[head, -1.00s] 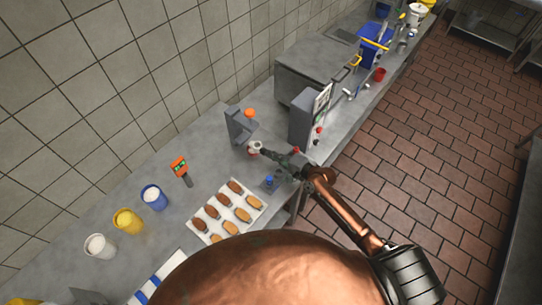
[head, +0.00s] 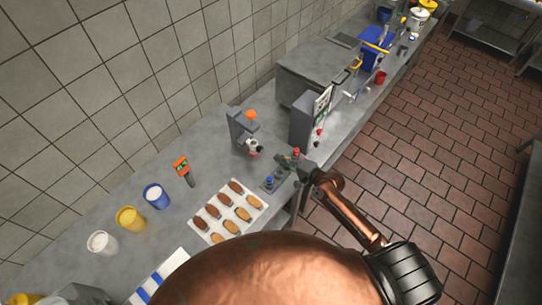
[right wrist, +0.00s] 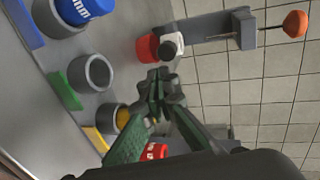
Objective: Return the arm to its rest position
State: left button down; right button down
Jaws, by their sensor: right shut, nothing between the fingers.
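My right gripper (head: 291,163) is shut and empty over the worktop in the head view. Its closed green fingertips (right wrist: 158,88) show in the middle of the right wrist view. They are apart from the grey stand (head: 238,127) with an orange knob, which also shows in the right wrist view (right wrist: 205,27). A small white, black and red piece (head: 253,147) sits at the stand, beyond the fingertips. My left gripper is not in view.
A holder with grey rings (right wrist: 92,73) and a blue-capped bottle (right wrist: 85,8) is close beside the gripper.

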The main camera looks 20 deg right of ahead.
jog(key=v, duration=0.7)
jog(key=shift+b, duration=0.45)
jog(key=shift+s, duration=0.1)
